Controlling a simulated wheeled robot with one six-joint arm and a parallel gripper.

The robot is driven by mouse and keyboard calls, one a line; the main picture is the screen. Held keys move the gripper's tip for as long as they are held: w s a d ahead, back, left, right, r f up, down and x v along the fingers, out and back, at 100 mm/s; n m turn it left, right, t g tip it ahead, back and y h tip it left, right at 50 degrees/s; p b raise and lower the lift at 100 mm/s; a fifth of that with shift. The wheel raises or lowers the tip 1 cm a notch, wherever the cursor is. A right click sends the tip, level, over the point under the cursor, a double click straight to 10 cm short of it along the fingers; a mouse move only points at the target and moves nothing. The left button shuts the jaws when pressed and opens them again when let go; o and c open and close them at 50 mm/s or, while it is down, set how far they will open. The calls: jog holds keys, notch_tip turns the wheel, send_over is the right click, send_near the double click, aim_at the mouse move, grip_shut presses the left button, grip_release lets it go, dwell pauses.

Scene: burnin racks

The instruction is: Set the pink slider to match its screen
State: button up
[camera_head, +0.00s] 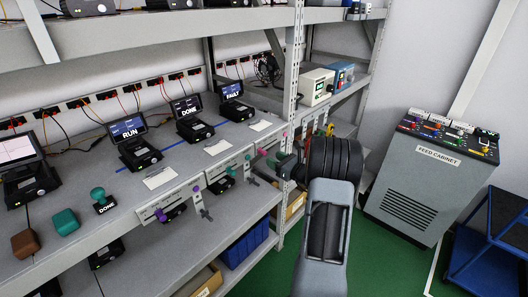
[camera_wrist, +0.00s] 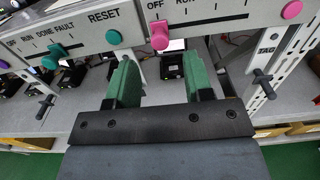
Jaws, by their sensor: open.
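The pink slider (camera_wrist: 159,38) stands near the OFF end of its slot, on a grey panel (camera_wrist: 216,26) at the shelf edge. It shows small in the head view (camera_head: 262,152). My gripper (camera_wrist: 159,68) is open and empty. Its green fingers are below the slider, one to each side, and do not appear to touch it. In the head view the gripper is by the rack post, mostly hidden by my arm. The screen reading FAULT (camera_head: 231,90) stands on the shelf behind and appears to belong to the pink panel.
A teal slider (camera_wrist: 54,50) and teal RESET button (camera_wrist: 113,37) are on the panel to the left. A pink button (camera_wrist: 291,10) is to the right. A rack post (camera_head: 293,90) stands close by. RUN (camera_head: 128,127) and DONE (camera_head: 187,106) screens stand farther left.

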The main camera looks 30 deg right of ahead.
aim_at(265, 154)
jog(key=shift+p+x, duration=0.65)
jog(key=shift+x, duration=2.45)
grip_shut()
